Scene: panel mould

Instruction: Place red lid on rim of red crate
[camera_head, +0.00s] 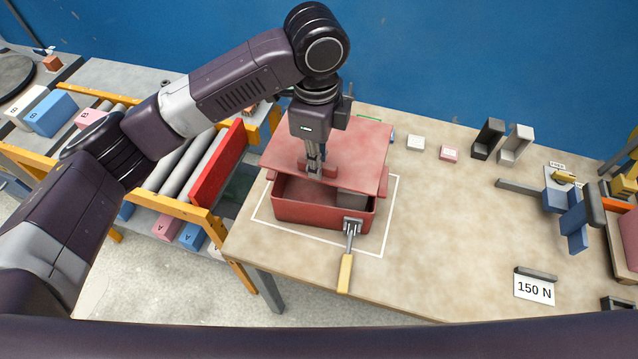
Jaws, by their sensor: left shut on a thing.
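The red crate (300,211) stands on the table inside a white outlined rectangle, its front inside uncovered. The red lid (362,149) is a flat panel over the back part of the crate, set back from the front rim. Whether the lid touches the rim or hangs just above it, I cannot tell. My left gripper (315,172) points down from above and is shut on the lid's handle (329,170). A grey block (352,199) shows inside the crate at the right. My right gripper is not in view.
A yellow-handled tool (345,272) meets the crate's front wall. A roller conveyor (180,172) with a red board (216,165) stands left. Small blocks (416,143) and dark and grey holders (488,138) are at the back. The table's middle is clear.

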